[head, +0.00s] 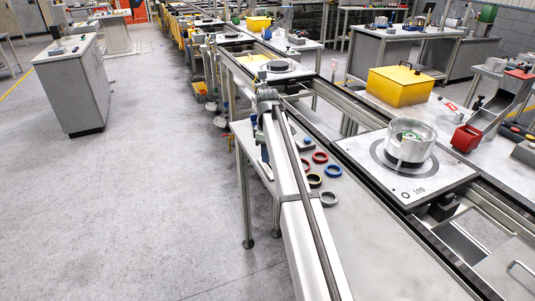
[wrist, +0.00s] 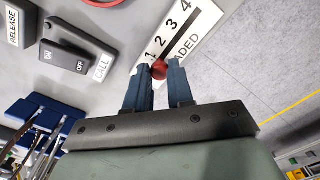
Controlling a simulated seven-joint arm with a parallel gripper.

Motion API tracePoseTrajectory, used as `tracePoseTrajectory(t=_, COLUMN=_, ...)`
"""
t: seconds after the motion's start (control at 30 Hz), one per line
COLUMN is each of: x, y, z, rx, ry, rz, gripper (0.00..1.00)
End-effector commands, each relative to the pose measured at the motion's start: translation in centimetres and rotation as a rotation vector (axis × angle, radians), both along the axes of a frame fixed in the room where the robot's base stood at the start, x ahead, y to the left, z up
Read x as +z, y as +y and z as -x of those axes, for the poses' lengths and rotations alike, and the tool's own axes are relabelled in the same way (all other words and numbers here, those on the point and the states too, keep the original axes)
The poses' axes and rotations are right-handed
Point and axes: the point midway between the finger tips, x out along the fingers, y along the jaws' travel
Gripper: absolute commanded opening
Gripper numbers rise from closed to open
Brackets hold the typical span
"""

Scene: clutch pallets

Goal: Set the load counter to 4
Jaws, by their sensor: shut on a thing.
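The load counter is a white strip (wrist: 196,20) in the wrist view, printed with the digits 1 to 4 and a word ending in "ADED". A round red knob (wrist: 159,70) sits at the low end of the strip, close to the digit 1. The digits 2, 3 and 4 run up and to the right from it. My gripper (wrist: 160,76) has its two blue fingers shut on the red knob, one on each side. The fingers hide the strip below the knob. In the head view the counter and my gripper cannot be made out behind my arm.
A dark ON/OFF switch (wrist: 75,52), a CALL label (wrist: 103,67) and a RELEASE label (wrist: 12,28) lie left of the counter. In the head view, a pallet (head: 352,150) carries a clear ring (head: 409,146). Coloured rings (head: 320,157) lie beside my arm.

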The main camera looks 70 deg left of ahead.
Motion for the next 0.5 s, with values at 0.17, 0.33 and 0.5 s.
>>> tracePoseTrajectory(t=0.17, x=0.0, y=-1.0, z=0.0, rx=0.000, ry=0.000, rz=0.000, gripper=0.00)
tracePoseTrajectory(t=0.33, x=-0.1, y=-4.1, z=0.1, rx=0.000, ry=0.000, rz=0.000, gripper=0.00)
tracePoseTrajectory(t=0.5, x=-0.1, y=-6.9, z=0.1, rx=0.000, ry=0.000, rz=0.000, gripper=0.00)
